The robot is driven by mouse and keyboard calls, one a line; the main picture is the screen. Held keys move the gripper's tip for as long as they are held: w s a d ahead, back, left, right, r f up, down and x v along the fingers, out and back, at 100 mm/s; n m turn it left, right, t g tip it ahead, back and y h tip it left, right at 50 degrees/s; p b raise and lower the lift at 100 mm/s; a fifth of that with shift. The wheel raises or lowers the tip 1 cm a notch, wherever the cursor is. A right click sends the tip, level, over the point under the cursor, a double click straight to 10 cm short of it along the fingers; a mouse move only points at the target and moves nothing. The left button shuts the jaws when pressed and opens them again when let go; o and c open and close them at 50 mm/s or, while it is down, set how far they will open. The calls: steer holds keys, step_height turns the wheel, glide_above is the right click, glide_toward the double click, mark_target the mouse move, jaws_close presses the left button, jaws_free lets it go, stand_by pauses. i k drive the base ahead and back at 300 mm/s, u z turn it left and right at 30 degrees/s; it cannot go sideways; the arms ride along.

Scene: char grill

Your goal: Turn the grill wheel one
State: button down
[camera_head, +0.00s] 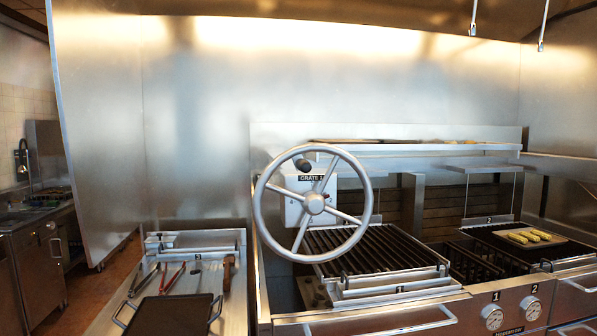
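The grill wheel (313,205) is a large grey metal ring with several spokes and a round hub. It stands upright at the left front of the grill. A dark knob handle (302,165) sits on its rim at the top, slightly left of centre. Behind the wheel is a pale plate labelled "GRATE 1" (312,178), partly hidden by the spokes. The dark barred grate marked 1 (372,248) lies just right of and behind the wheel. My gripper is not in view, and nothing is seen touching the wheel.
A side shelf with tongs (172,277), other tools and a black griddle pan (172,315) is left of the wheel. A second grate (490,236) holds a board with corn-like food (523,237). Dials (492,317) are on the front panel. An overhead shelf (415,147) runs behind.

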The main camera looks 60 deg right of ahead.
mark_target(312, 203)
steer(key=u, duration=0.2)
steer(key=i, duration=1.05)
steer(key=z, duration=0.35)
